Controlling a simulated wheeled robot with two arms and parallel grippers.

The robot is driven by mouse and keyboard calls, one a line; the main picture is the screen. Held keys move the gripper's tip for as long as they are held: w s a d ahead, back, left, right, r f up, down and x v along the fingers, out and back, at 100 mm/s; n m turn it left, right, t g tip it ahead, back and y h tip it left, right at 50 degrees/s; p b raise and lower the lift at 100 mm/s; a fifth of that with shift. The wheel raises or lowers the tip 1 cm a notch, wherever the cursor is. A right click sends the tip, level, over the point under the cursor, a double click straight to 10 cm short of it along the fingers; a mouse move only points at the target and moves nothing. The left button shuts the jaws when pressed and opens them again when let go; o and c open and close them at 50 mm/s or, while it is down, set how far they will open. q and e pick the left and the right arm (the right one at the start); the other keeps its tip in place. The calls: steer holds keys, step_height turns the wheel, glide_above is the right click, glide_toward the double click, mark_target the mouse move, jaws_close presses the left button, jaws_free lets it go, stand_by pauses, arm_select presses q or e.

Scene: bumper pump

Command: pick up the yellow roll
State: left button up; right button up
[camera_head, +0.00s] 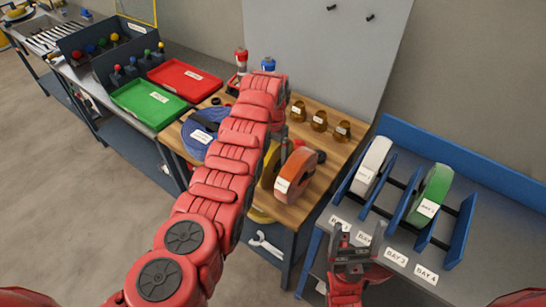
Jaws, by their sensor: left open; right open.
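The yellow roll (269,168) stands on the wooden bench top, just left of an orange roll (294,174). Only a strip of it shows, because my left arm covers the rest.
A white roll (373,160) and a green roll (431,194) stand in the rack. Amber jars (319,121) stand behind the orange roll. A blue coil (203,132), green tray (148,103) and red tray (184,79) lie left. A grey panel (325,50) rises behind.

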arm_select(q)
steer(key=shift+f, duration=0.8)
jaws_close()
steer(key=shift+r, duration=0.1)
